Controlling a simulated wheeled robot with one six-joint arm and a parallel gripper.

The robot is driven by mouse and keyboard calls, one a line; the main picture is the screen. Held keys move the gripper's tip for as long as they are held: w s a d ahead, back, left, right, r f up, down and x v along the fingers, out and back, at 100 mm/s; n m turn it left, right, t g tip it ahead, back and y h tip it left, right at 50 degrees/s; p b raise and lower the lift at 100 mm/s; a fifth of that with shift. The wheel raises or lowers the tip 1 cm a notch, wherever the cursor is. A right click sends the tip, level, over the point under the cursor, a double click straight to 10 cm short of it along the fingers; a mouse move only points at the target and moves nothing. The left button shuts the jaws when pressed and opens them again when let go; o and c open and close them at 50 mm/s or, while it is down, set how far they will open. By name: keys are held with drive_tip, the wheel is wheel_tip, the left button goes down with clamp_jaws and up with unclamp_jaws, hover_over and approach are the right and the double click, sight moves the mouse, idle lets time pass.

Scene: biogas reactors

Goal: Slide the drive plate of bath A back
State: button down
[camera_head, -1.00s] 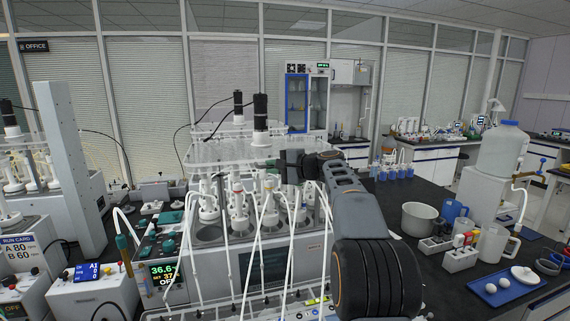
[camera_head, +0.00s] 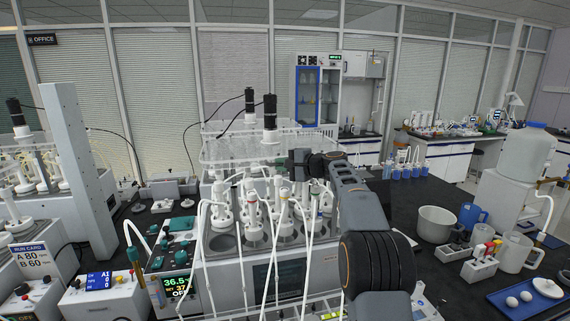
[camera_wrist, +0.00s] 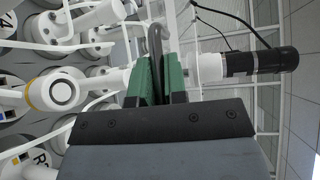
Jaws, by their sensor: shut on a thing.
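Bath A is the white tank (camera_head: 235,265) in the middle of the head view, with several white-capped reactors (camera_head: 222,205) and pale tubes at its top. The clear drive plate (camera_head: 228,150) lies above and behind the reactors. My gripper (camera_head: 284,160) is at the plate's right part, partly hidden by my arm. In the wrist view my green-padded jaws (camera_wrist: 160,82) are shut on a dark curved handle (camera_wrist: 155,38). How the handle joins the plate is unclear.
A grey post (camera_head: 82,170) and a second bath stand left. Control boxes with displays (camera_head: 168,290) stand at the front left. A white pot (camera_head: 436,224), jugs and a blue tray (camera_head: 530,300) are on the right. Black bench shows between my arm and the pot.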

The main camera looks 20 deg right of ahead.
drive_tip(key=c, duration=1.2)
unclamp_jaws()
drive_tip(key=shift+o, duration=0.2)
drive_tip(key=shift+s, duration=0.1)
drive_tip(key=b+v, duration=0.4)
drive_tip(key=v, duration=1)
drive_tip(key=shift+f, duration=0.1)
drive_tip(key=s+a+f+n+g+h, duration=0.4)
drive_tip(key=s+a+f+g+h, duration=0.1)
drive_tip(key=s+a+f, duration=0.75)
drive_tip(key=s+f+n+g+h, duration=0.2)
drive_tip(key=s+f+n+h, duration=0.4)
drive_tip(key=s+f, duration=0.7)
drive_tip(key=s+n, duration=0.1)
drive_tip(key=s, duration=0.3)
drive_tip(key=shift+s+a, duration=0.2)
drive_tip(key=shift+a, duration=0.1)
